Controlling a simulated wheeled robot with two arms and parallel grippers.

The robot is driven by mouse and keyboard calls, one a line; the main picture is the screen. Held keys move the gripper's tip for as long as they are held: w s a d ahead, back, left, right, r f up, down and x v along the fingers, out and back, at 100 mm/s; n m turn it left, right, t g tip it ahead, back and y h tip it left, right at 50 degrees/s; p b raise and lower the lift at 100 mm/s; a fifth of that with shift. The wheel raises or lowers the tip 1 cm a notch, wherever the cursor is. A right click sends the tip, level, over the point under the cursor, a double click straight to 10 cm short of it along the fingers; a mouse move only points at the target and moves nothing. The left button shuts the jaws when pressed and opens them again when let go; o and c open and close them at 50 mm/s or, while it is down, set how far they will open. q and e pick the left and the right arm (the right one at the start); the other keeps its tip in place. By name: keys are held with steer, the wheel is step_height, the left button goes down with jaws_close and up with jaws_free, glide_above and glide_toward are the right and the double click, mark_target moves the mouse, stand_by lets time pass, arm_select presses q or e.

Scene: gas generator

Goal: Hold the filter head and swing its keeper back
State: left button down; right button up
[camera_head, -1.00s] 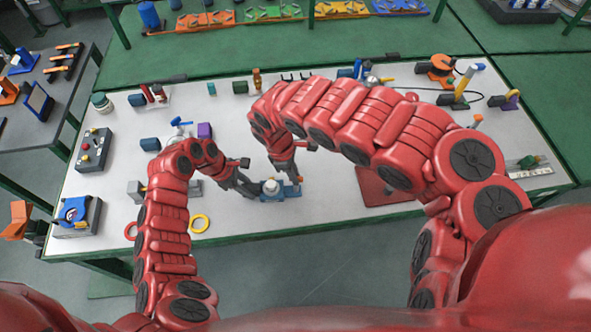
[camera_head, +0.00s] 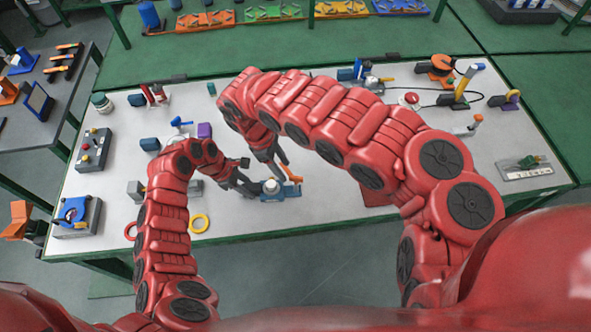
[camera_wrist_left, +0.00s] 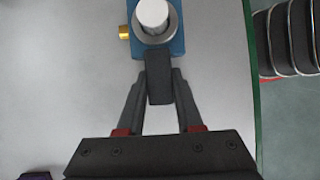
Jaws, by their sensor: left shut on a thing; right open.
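The filter head (camera_head: 271,187) is a pale round cap on a blue body near the table's front edge. In the left wrist view the filter head (camera_wrist_left: 153,14) shows its white top, grey ring and a brass fitting on its left side. My left gripper (camera_head: 256,191) is shut on the dark block at the filter head's side; that gripper (camera_wrist_left: 160,82) also shows in the left wrist view. An orange piece, apparently the keeper (camera_head: 293,176), slants up at the body's right end. My right gripper (camera_head: 283,168) is open right beside it; whether they touch is unclear.
A grey box with a blue top (camera_head: 75,213) and a button box (camera_head: 92,149) stand at the left edge. My right arm covers much of the middle. A red plate (camera_head: 376,192) lies right of the filter head.

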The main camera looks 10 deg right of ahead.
mark_target(293, 176)
steer(key=shift+h, duration=0.8)
steer(key=shift+d+x, duration=0.15)
steer(key=shift+x, duration=1.15)
steer(key=shift+d+x, duration=0.15)
steer(key=shift+x, duration=1.15)
steer(key=shift+s+r, duration=0.15)
steer(key=shift+r, duration=0.05)
jaws_close()
